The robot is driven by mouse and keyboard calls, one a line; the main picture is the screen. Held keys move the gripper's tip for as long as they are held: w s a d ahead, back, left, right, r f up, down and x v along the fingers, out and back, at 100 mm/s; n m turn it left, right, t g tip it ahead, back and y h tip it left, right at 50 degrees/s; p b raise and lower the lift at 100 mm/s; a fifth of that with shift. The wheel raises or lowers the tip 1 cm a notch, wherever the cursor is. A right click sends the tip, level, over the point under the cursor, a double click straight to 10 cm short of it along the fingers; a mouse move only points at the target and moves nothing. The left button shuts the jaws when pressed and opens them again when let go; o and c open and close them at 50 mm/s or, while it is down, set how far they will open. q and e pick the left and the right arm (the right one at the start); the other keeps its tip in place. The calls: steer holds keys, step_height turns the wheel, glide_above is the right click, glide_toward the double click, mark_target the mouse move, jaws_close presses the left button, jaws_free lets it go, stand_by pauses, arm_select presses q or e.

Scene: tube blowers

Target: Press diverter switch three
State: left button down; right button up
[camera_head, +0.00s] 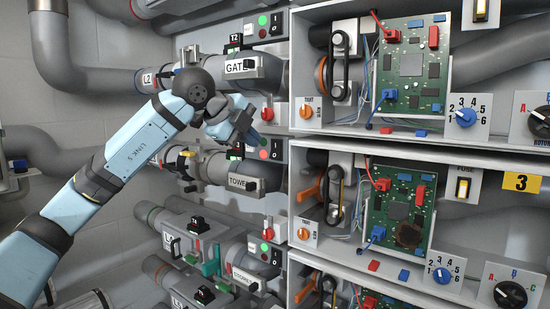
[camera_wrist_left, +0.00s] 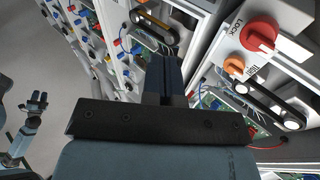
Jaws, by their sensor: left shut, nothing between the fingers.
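No label in view reads "diverter", so I cannot tell for sure which switch is diverter switch three. Small panels with green and red buttons and an I/O switch stand in a column: an upper panel (camera_head: 275,25), a middle panel (camera_head: 276,149) and a lower panel (camera_head: 277,256). My left gripper (camera_head: 251,137) is shut and empty, close to the middle panel's left side and partly covering it; contact cannot be told. Its shut fingers (camera_wrist_left: 163,76) also show in the left wrist view. What seems my right gripper (camera_wrist_left: 36,101) is small at the left there.
A yellow number 3 plate (camera_head: 521,182) sits on the cabinet shelf at right. Cabinet bays hold green circuit boards (camera_head: 411,62) and blue dials (camera_head: 465,117). Pipes with clamps labelled GATE (camera_head: 241,66) and TOWER (camera_head: 242,183) crowd around my arm. A red LOCK knob (camera_wrist_left: 258,36) shows in the wrist view.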

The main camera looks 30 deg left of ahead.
mark_target(275, 157)
arm_select(q)
steer(key=shift+n+t+y, duration=0.4)
steer(key=shift+n+y, duration=0.4)
steer(key=shift+n, duration=0.1)
steer(key=a+r, duration=0.1)
steer(key=s+a+r, duration=0.1)
steer(key=a, duration=0.1)
steer(key=shift+a+r, duration=0.15)
steer(key=shift+r, duration=0.2)
steer(key=p+x, duration=0.1)
steer(key=x, duration=0.5)
steer(key=p+x, duration=0.1)
steer(key=x, duration=0.5)
steer(key=shift+w+r, duration=0.15)
steer(key=shift+w, duration=0.2)
steer(key=shift+w+f+p, duration=0.3)
steer(key=shift+w+p, duration=0.1)
steer(key=shift+w, duration=0.2)
steer(key=shift+w+f, duration=0.1)
